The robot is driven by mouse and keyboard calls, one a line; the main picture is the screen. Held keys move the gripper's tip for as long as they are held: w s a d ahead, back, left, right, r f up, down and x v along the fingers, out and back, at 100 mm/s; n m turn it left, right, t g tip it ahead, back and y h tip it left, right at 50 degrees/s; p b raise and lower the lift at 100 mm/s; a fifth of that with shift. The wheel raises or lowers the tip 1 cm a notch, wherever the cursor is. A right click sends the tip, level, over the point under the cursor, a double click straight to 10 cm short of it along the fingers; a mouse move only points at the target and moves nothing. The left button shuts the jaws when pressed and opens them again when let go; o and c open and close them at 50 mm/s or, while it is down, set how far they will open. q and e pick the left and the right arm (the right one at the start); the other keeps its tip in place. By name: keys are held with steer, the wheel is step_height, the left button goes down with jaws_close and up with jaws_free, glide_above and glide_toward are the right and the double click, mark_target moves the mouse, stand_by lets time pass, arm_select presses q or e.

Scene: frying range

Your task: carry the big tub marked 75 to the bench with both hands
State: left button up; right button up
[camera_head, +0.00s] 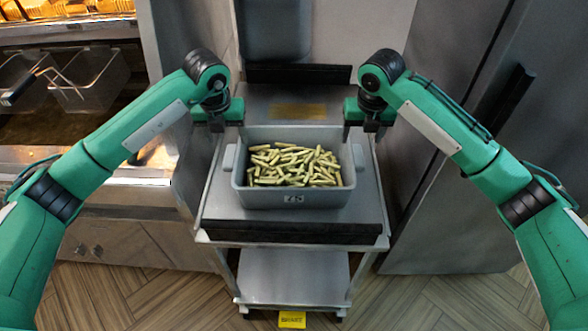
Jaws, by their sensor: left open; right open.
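The big grey tub (293,199) sits upright on a metal cart (219,212), filled with pale green-yellow sticks. A small label on its front carries a number too small to read surely. It has a grip tab on its left side (229,157) and one on its right side (358,157). My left gripper (219,126) is open, above and behind the left tab. My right gripper (369,128) is open, above and behind the right tab. Both appear apart from the tub. I cannot pick out the bench for certain.
A fryer with wire baskets (90,78) stands at the left. A tall grey cabinet (440,185) with a black handle stands close at the right. The cart has a lower shelf (293,275) and a yellow tag (292,319) below. Wooden floor (430,300) is open in front.

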mark_target(232, 155)
arm_select(q)
steer(key=f, duration=0.3)
steer(key=w+f, duration=0.1)
steer(key=f, duration=0.5)
steer(key=shift+w, duration=0.15)
arm_select(e)
steer(key=f, duration=0.3)
steer(key=w+f, duration=0.1)
steer(key=f, duration=0.5)
steer(key=shift+w, duration=0.15)
arm_select(q)
jaws_close()
arm_select(e)
jaws_close()
